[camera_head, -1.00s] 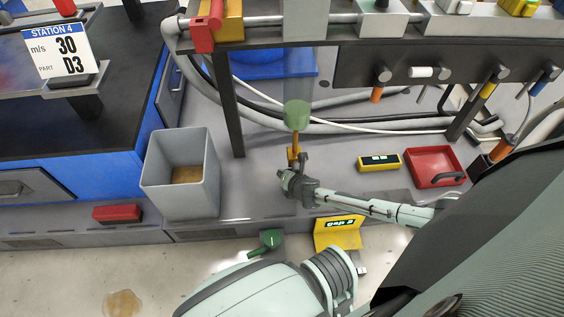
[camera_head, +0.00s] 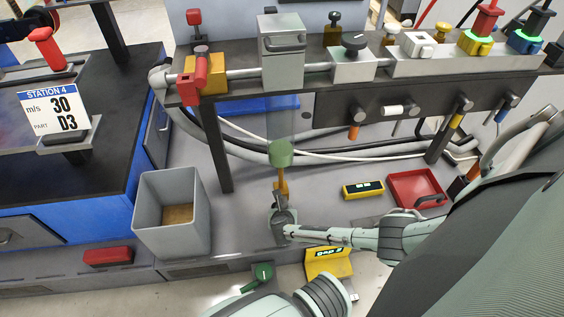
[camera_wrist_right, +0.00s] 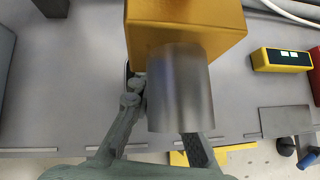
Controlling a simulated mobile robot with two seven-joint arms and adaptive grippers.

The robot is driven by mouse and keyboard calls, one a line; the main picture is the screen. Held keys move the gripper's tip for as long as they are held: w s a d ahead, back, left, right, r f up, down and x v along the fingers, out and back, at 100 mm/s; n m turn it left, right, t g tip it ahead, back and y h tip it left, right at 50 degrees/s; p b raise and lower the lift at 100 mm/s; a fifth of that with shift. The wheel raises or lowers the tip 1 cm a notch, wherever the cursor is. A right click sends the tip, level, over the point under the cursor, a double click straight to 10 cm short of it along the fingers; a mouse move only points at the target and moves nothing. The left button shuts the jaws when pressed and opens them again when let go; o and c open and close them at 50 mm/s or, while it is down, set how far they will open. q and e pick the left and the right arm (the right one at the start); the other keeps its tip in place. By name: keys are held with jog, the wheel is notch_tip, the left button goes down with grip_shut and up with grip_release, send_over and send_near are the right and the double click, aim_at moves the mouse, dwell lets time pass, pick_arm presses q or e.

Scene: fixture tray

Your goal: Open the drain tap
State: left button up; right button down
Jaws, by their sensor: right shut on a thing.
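A tap-like fitting hangs below the bench, with a green cylinder (camera_head: 280,154) on top and an orange-yellow body (camera_head: 282,181) under it. In the right wrist view its yellow block (camera_wrist_right: 190,25) and a grey metal cylinder (camera_wrist_right: 180,88) fill the upper middle. My right gripper (camera_head: 282,204) is just below the yellow body, shut on the fitting. In the wrist view its fingers (camera_wrist_right: 165,120) stand on both sides of the metal cylinder; the exact contact is partly hidden.
A grey open bin (camera_head: 171,213) stands left of the fitting. A yellow device (camera_head: 363,189) and a red tray (camera_head: 416,190) lie to its right. The bench front (camera_head: 400,112) with knobs overhangs behind. A green handled part (camera_head: 262,272) and a yellow sign (camera_head: 328,263) are nearer.

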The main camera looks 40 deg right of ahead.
jog(key=shift+d, duration=0.1)
jog(key=c, duration=1.4)
grip_release()
jog(key=shift+v, duration=3.8)
jog(key=shift+f, duration=0.1)
